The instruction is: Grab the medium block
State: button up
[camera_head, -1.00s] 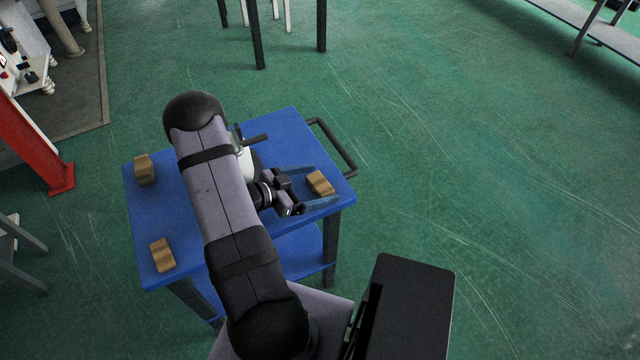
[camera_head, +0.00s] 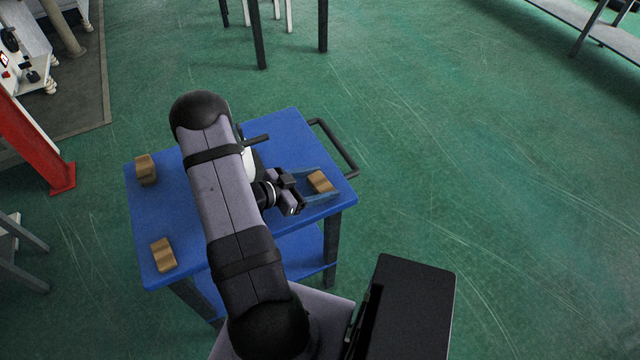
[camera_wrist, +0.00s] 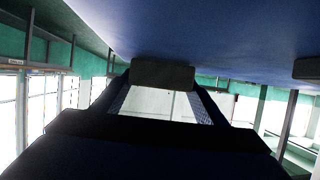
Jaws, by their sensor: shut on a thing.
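Three brown wooden blocks are on the blue cart top, and their sizes are hard to rank from here. One block (camera_head: 320,182) is at the right end, between the two blue fingers of my gripper (camera_head: 325,183). The fingers are shut on this block from both sides. In the wrist view the held block (camera_wrist: 162,73) shows dark at the fingertips, close against the table surface; I cannot tell whether it is lifted. A second block (camera_head: 146,169) stands at the far left, and a third block (camera_head: 163,255) at the near left.
The blue cart top (camera_head: 285,130) is otherwise clear apart from my arm above it. A black handle (camera_head: 336,148) sticks out at the cart's right side. Another block (camera_wrist: 306,68) shows at the right edge of the wrist view. Open green floor surrounds the cart.

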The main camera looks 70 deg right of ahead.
aim_at(320, 183)
jog(key=shift+r, duration=4.9)
